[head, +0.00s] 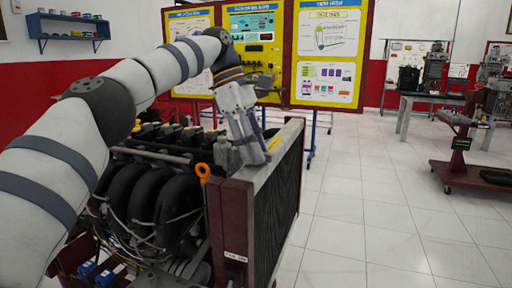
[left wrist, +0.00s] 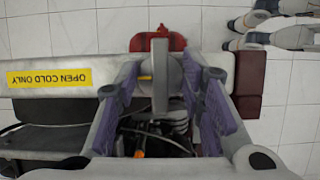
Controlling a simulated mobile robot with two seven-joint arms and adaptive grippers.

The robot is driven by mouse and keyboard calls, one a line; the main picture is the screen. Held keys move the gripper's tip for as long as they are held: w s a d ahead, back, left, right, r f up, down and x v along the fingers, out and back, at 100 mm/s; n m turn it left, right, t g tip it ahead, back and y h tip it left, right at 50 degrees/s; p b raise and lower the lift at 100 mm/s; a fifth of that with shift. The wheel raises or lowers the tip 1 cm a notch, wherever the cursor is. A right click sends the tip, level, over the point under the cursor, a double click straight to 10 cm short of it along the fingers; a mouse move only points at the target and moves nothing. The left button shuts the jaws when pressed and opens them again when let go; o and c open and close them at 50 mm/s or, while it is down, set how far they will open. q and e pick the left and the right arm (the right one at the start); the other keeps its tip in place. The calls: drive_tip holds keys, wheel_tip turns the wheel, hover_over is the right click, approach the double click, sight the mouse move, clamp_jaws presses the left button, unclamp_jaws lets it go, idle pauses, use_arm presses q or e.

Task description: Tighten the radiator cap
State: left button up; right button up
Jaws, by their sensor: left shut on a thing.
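The radiator (head: 285,185) stands upright at the front of the engine trainer, with a pale top tank and dark red end post. My left gripper (head: 248,155) reaches down onto the top tank, and its fingers hide the cap in the head view. In the left wrist view the left gripper (left wrist: 160,85) has its purple-padded fingers on either side of the grey radiator cap (left wrist: 160,72), shut on it. A grey bar stands up from the middle of the cap. My right gripper is not in view.
A yellow "OPEN COLD ONLY" label (left wrist: 49,77) is on the top tank beside the cap. The engine (head: 150,195), with black intake pipes and an orange loop handle (head: 203,172), is close behind the radiator. The tiled floor (head: 370,210) to the right is clear.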

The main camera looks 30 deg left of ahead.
use_arm(q)
drive_tip(key=shift+r, duration=0.1)
drive_tip(key=o, duration=1.1)
